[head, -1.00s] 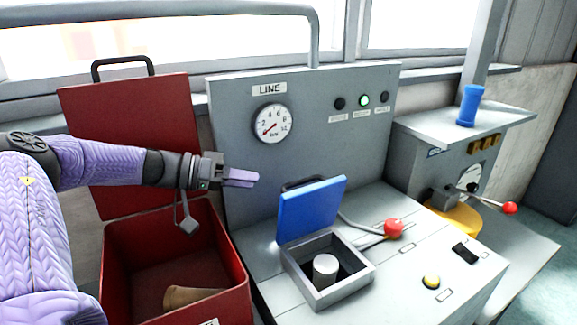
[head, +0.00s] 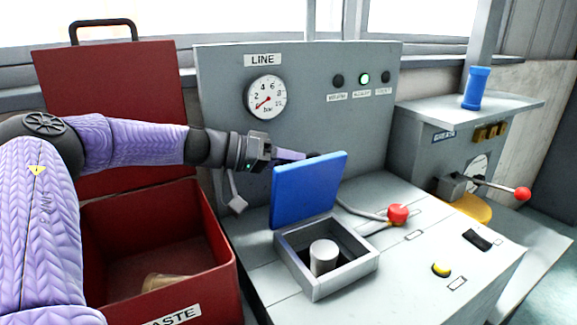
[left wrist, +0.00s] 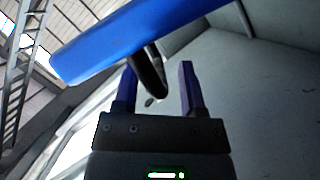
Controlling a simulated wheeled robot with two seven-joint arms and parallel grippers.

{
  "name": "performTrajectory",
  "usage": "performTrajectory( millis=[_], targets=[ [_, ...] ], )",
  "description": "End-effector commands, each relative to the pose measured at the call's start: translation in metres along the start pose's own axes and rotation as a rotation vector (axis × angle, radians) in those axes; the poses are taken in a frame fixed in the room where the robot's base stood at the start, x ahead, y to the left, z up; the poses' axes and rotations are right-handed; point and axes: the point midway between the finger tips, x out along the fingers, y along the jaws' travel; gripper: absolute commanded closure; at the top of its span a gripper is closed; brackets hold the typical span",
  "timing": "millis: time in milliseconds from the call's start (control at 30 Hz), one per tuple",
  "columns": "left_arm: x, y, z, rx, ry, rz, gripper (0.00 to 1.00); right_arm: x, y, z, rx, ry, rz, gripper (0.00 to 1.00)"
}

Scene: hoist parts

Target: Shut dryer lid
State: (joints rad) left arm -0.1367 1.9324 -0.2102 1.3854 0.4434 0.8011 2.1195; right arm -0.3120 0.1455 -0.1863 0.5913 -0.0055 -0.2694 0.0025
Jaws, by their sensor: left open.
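The dryer lid (head: 307,190) is a blue square panel, standing raised at the back of a small grey open box, the dryer (head: 329,284). A pale cylinder (head: 323,257) stands inside the box. My left gripper (head: 298,155) is behind the lid's upper left edge, its fingertips partly hidden by the lid. In the left wrist view the open fingers (left wrist: 158,90) point toward the lid (left wrist: 130,42), with its dark handle (left wrist: 152,72) between them; I cannot tell whether they touch it. My right gripper is not in view.
A red waste bin (head: 160,250) with a raised lid stands at left. A gauge panel (head: 225,110) rises behind the dryer. A red-knobbed lever (head: 397,214) is right of the box. A grey grease unit (head: 440,140) with a blue cylinder (head: 476,88) stands at far right.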

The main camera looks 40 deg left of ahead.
Motion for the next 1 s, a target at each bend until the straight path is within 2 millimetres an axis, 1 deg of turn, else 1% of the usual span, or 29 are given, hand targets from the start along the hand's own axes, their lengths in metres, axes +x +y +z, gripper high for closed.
performTrajectory(
  millis=[33, 67, 100, 167, 200, 267, 300, 1000],
  targets=[
    [-0.0003, 0.0003, -0.0003, 0.000, 0.000, 0.000, 0.47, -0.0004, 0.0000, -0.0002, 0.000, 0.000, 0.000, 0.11],
    [-0.0003, 0.0003, -0.0003, 0.000, 0.000, 0.000, 0.49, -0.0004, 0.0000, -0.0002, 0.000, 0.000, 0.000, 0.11],
    [-0.0003, 0.0003, -0.0003, 0.000, 0.000, 0.000, 0.58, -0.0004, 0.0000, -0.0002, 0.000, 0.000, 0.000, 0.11],
    [-0.0004, 0.0003, -0.0003, 0.000, 0.000, 0.000, 0.71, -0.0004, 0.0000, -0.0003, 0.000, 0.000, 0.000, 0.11],
    [-0.0004, 0.0002, -0.0003, 0.000, 0.000, 0.000, 0.79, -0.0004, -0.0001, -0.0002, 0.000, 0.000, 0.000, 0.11],
    [-0.0004, 0.0002, -0.0002, 0.000, 0.000, 0.000, 0.92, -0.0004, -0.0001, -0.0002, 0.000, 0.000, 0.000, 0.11],
    [-0.0004, 0.0001, -0.0002, 0.000, 0.000, 0.000, 1.00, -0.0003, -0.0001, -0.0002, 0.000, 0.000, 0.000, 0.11],
    [-0.0004, -0.0005, 0.0006, 0.000, -0.001, 0.000, 1.00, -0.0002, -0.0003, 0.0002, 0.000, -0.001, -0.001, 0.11]
  ],
)
